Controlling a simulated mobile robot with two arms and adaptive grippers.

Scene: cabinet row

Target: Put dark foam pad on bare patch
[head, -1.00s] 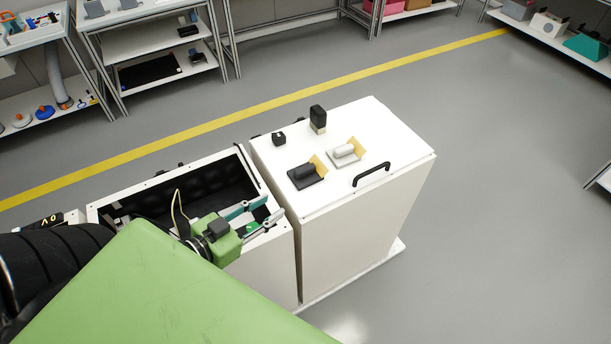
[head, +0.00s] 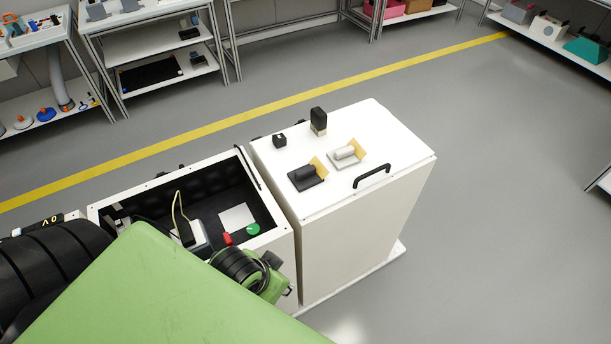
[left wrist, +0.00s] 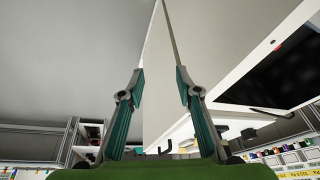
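The dark foam pad (head: 307,180), with a thick dark grip on top, lies on the closed white cabinet top (head: 395,150). A tan piece sticks out beside it. Inside the open cabinet, a pale square patch (head: 238,218) shows against the dark lining. My left gripper is in front of the cabinets, its wrist low in the head view with its fingers hidden. In the left wrist view my left gripper (left wrist: 160,77) is open and empty, with pale cabinet sides beyond the fingers. My right gripper is not in view.
A similar pale pad (head: 346,156) with a tan piece, a small black block (head: 279,140) and a black-and-beige block (head: 319,121) stand on the cabinet top. A black handle (head: 371,175) is near its front edge. The open cabinet holds a green disc (head: 253,229) and a red object (head: 227,238).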

